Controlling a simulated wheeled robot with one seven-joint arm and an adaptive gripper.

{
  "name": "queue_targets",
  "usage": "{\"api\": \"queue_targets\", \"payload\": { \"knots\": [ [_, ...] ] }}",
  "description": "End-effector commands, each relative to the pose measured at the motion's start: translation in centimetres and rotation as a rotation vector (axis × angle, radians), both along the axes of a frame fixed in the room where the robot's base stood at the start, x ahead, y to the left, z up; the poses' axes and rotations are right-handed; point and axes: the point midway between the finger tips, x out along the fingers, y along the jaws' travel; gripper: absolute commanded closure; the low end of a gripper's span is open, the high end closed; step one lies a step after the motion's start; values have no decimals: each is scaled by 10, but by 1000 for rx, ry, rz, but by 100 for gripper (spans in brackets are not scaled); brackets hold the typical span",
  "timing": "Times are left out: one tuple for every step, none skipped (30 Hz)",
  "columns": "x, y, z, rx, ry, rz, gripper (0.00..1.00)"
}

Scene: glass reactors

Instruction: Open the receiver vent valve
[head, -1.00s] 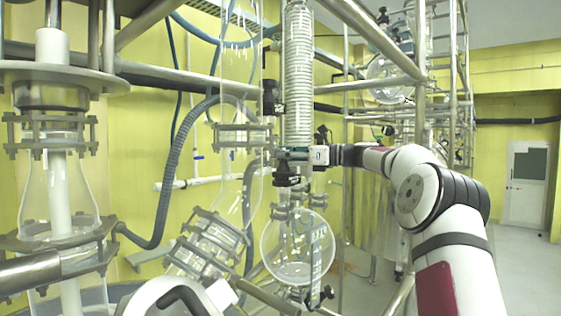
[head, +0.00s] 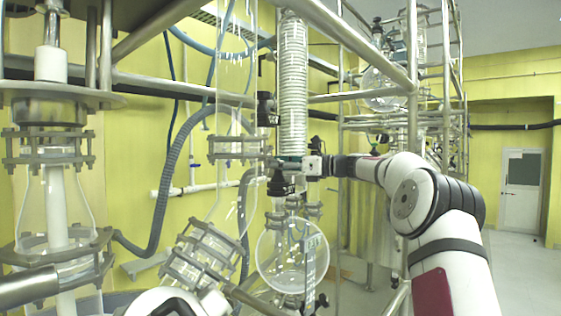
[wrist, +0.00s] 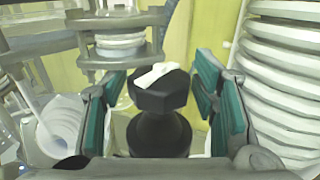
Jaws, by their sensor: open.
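A black valve knob (wrist: 160,95) with a white mark on top stands upright in the wrist view, on a dark stem. It seems to be the black valve (head: 281,184) below the glass coil column in the head view. My gripper (wrist: 166,84) is open, with one teal-padded finger on each side of the knob. In the head view my gripper (head: 288,163) is just above the black valve body. The round glass receiver flask (head: 292,258) hangs below.
The coil column (head: 292,80) rises close behind my gripper and fills the right of the wrist view (wrist: 285,85). A clamped glass flange (head: 238,146) is at its left. Steel frame bars (head: 345,40) cross above. Open floor (head: 515,265) lies at the right.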

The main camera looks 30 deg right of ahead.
Motion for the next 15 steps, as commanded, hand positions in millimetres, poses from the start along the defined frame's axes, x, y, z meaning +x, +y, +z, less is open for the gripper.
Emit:
{"api": "queue_targets", "payload": {
  "knots": [
    [-4,0,3,1,3,-15,45],
    [-4,0,2,0,4,-25,45],
    [-5,0,2,-1,6,-37,45],
    [-4,0,2,0,4,-48,45],
    [-4,1,2,0,2,-57,45],
    [-4,1,2,1,2,-71,45],
    [-4,1,3,2,1,-81,45],
    [-4,1,3,0,2,-92,45],
    [-4,1,2,0,2,-105,45],
    [-4,1,2,1,3,-116,45],
    [-4,1,2,0,2,-126,45],
    [-5,1,2,-1,5,-140,45],
    [-4,1,2,0,4,-151,45],
    [-4,1,2,-1,2,-162,45],
    [-4,1,2,0,1,-178,45]
  ]
}}
